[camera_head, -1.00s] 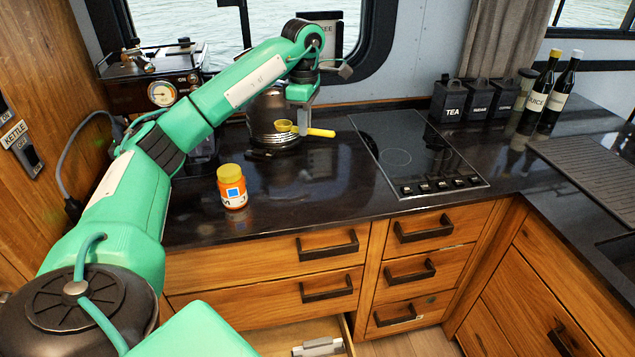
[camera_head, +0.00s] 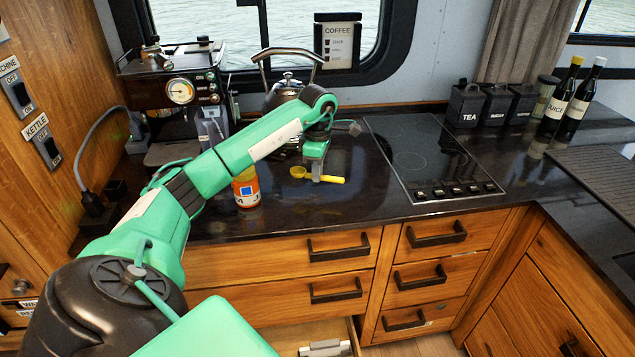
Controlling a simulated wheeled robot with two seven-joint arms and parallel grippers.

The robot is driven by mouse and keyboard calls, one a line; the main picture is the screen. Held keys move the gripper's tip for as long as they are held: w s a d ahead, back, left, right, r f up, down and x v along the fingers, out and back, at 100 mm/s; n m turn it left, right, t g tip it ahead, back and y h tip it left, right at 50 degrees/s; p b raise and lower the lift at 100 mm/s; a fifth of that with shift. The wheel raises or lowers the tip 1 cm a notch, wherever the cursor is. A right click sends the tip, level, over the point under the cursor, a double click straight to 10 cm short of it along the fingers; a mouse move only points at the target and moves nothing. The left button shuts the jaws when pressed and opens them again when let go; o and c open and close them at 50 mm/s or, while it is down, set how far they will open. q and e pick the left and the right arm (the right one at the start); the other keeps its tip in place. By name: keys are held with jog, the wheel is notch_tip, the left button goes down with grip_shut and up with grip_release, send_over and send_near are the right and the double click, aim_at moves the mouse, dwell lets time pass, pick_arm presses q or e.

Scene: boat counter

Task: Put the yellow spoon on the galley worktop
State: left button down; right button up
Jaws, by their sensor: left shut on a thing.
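The yellow spoon (camera_head: 334,180) is low over the dark galley worktop (camera_head: 365,195), left of the hob. My left gripper (camera_head: 316,177) points down and is shut on the spoon's handle. The spoon's bowl shows to the left of the fingers and the handle end to the right. I cannot tell whether the spoon touches the worktop. My right gripper is not in view.
A jar with an orange label (camera_head: 246,190) stands left of the spoon, partly behind my arm. The kettle (camera_head: 288,92) and coffee machine (camera_head: 180,88) are behind. The black hob (camera_head: 420,155) is to the right. An open drawer (camera_head: 325,345) is below.

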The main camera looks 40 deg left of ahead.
aim_at(317, 194)
pick_arm(q)
notch_tip(317, 194, down, 5)
jog(key=shift+r+p, duration=0.1)
jog(key=shift+p, duration=0.3)
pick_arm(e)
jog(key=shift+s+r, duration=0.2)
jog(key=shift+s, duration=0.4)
pick_arm(q)
jog(key=shift+f, duration=0.2)
jog(key=c, duration=1.4)
grip_release()
jog(key=shift+c, duration=0.2)
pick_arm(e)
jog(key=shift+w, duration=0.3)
pick_arm(q)
jog(key=shift+r, duration=0.1)
